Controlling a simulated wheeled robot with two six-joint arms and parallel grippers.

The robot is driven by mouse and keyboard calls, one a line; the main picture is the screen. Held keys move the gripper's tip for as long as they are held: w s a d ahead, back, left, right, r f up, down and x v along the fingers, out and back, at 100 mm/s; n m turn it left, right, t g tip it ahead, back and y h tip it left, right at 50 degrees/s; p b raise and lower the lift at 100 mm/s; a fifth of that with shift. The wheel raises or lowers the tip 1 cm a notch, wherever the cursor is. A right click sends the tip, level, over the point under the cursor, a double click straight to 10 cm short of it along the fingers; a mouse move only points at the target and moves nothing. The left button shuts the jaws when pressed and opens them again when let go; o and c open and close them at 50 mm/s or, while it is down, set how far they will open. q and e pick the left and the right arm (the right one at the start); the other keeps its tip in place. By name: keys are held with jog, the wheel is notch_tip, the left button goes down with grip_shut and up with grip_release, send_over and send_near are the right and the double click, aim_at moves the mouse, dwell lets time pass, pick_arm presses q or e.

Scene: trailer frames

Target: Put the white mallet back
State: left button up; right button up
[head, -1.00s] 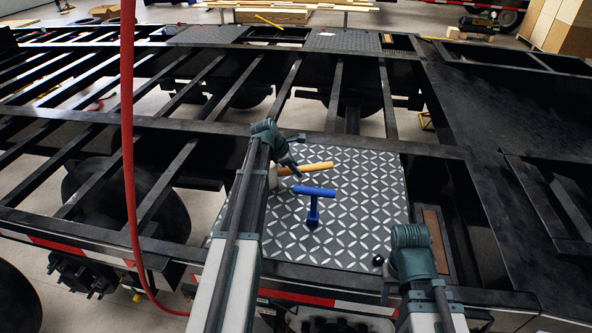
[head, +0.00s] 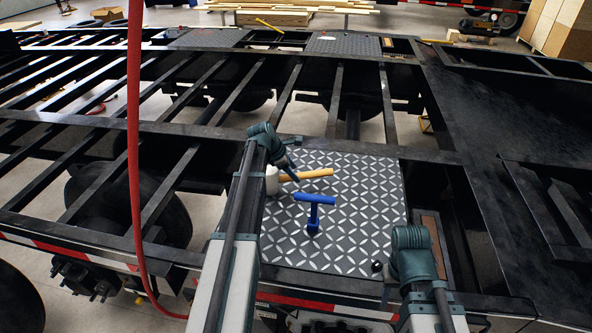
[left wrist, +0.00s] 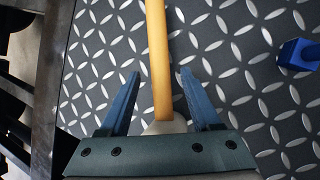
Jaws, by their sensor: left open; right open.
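The white mallet lies on the patterned metal plate (head: 355,215), its pale head (head: 271,180) to the left and its wooden handle (head: 312,174) pointing right. My left gripper (head: 291,162) is over it near the head. In the left wrist view my left gripper (left wrist: 162,100) is open, with one blue finger on each side of the handle (left wrist: 157,60). The head is mostly hidden behind the gripper body there.
A red hose (head: 133,140) hangs at left. Open gaps lie between the black trailer beams (head: 170,185).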

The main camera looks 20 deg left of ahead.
pick_arm(q)
jog(key=p+v, duration=0.7)
jog(key=v, duration=0.2)
jog(key=shift+r, duration=0.2)
jog(key=shift+s+a+f, duration=0.1)
jog(key=shift+s, duration=0.05)
